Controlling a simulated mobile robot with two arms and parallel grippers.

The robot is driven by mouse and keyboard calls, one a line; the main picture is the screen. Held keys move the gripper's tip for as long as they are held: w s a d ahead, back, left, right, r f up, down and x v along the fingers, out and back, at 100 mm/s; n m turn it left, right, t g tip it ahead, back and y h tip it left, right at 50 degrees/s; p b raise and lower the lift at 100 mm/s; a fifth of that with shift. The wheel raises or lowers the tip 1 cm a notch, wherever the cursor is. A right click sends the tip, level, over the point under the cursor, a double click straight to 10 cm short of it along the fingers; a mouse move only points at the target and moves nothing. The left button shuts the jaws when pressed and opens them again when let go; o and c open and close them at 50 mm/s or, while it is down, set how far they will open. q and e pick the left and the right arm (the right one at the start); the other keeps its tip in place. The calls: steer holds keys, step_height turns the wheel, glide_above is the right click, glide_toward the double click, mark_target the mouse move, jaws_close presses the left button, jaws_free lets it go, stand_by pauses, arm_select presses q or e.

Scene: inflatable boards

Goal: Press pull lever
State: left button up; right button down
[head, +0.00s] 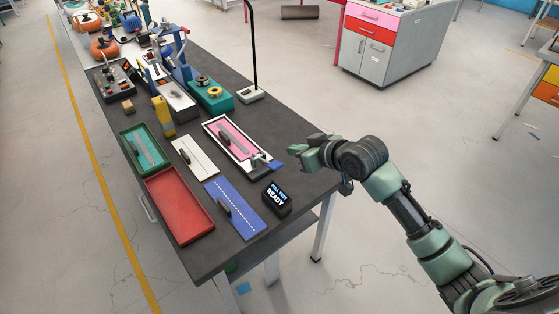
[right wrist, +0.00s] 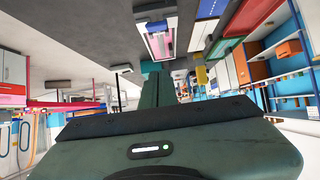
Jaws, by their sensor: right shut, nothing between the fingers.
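A lever with a blue handle (head: 272,164) sits at the near right end of a white-framed tray (head: 210,127) holding a pink board (head: 231,137) with a grey strip. A small black display (head: 277,198) reading "PULL TEST READY" stands just in front of it. My right gripper (head: 293,151) is shut and empty, just right of the lever handle, with a small apparent gap. Whether it touches the handle cannot be told. In the right wrist view the white-framed tray (right wrist: 149,30) shows upper middle, beyond my gripper. My left gripper is not in view.
On the dark table (head: 255,228) lie a blue board (head: 231,217), a red tray (head: 178,206), a green tray (head: 132,164) and a white board (head: 193,168). A teal box (head: 211,100) and a black pole on a white base (head: 251,94) stand farther back.

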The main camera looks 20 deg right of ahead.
steer(key=p, duration=0.2)
glide_above(279, 166)
steer(key=w, duration=0.1)
steer(key=f, duration=0.5)
steer(key=shift+w+a+f, duration=0.2)
steer(key=shift+a+f, duration=0.05)
steer(key=shift+f, duration=0.1)
steer(key=shift+s+d+f+p, duration=0.15)
steer(key=shift+s+f+p, duration=0.15)
steer(key=shift+f, duration=0.35)
steer(key=shift+s+d+f+p, duration=0.1)
steer(key=shift+s+f+p, duration=0.15)
steer(key=shift+f, duration=0.35)
steer(key=shift+s+d+f, duration=0.1)
steer(key=shift+s+f, duration=0.1)
steer(key=shift+f, duration=0.4)
